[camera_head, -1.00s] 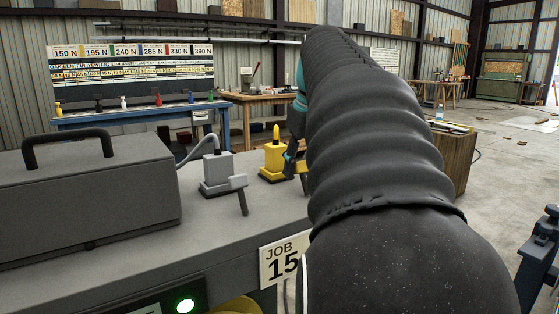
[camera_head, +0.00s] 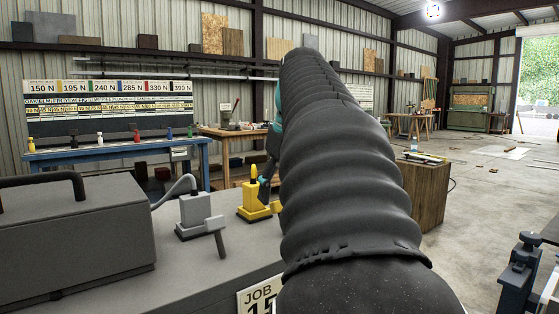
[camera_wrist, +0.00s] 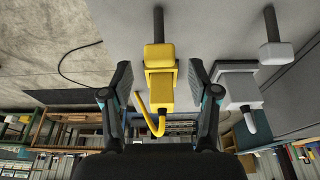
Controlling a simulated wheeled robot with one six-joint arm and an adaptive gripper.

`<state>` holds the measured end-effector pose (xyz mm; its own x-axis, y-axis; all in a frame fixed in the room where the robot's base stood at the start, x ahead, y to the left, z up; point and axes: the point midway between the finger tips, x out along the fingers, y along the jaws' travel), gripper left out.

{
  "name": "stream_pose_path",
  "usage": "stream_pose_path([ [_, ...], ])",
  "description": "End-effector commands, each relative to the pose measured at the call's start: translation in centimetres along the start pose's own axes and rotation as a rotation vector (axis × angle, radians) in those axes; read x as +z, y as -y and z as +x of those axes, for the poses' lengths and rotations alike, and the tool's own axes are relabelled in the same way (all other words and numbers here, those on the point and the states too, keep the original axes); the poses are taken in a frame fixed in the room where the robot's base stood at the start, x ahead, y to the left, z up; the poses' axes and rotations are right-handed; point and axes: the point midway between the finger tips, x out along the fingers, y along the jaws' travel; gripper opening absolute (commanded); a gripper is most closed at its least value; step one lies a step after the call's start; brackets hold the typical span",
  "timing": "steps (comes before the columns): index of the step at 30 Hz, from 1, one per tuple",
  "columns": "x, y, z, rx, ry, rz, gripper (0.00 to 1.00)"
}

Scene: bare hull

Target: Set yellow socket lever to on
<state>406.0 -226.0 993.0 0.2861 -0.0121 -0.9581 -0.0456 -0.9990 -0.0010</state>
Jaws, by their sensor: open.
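The yellow socket (camera_head: 252,207) stands on the grey bench top, partly hidden behind my arm in the head view. In the wrist view the yellow socket (camera_wrist: 160,88) lies between my fingers, with a curved yellow cable. Its lever has a yellow block (camera_wrist: 159,56) and a dark handle (camera_wrist: 158,24) beyond the fingertips. My gripper (camera_wrist: 160,74) is open, one finger on each side of the socket. I cannot tell whether a finger touches it. In the head view my gripper (camera_head: 267,185) is beside the socket, and the yellow lever is hidden by my arm.
A grey socket (camera_head: 194,214) with its own lever (camera_head: 218,238) stands left of the yellow one. A large grey box with a handle (camera_head: 80,230) fills the bench's left. A wooden block (camera_head: 428,195) stands to the right. Open floor lies further right.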

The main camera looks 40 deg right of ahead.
Motion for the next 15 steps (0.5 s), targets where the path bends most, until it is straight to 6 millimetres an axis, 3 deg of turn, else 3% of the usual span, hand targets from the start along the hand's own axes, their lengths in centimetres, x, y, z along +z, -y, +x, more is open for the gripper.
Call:
stream_pose_path([
  [9, -0.1, -0.1, -5.5, 0.002, -0.003, 0.001, 0.6],
  [15, -0.1, -0.1, -7.5, 0.001, -0.002, 0.001, 0.6],
])
